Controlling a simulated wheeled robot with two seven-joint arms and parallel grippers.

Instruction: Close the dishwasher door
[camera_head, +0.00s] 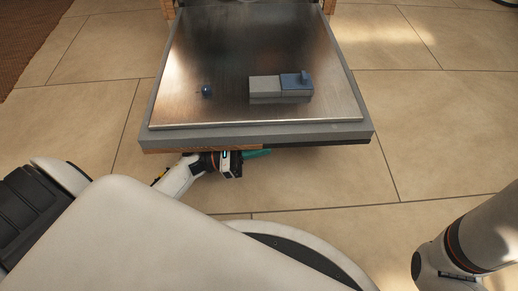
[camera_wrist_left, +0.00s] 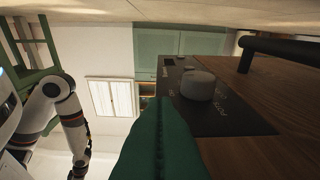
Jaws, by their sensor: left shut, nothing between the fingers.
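The dishwasher door (camera_head: 190,75) is open and lies about level, its brushed metal inner face up. A grey-blue dispenser (camera_head: 281,87) and a small blue knob (camera_head: 207,91) sit on that face. My left gripper (camera_head: 256,154) is shut and empty, just under the door's near edge; the door partly hides it. In the left wrist view, a green finger (camera_wrist_left: 160,145) is beside the door's wooden outer face (camera_wrist_left: 255,155), with a dark control panel (camera_wrist_left: 215,100) carrying a round dial. I cannot tell whether the finger touches the door. My right gripper is out of view.
A black bar handle (camera_wrist_left: 280,48) sticks out from the wooden face. Tiled floor (camera_head: 440,120) is clear to both sides of the door. A brown rug (camera_head: 28,35) lies at the far left. A green chair-like frame (camera_wrist_left: 35,45) shows in the left wrist view.

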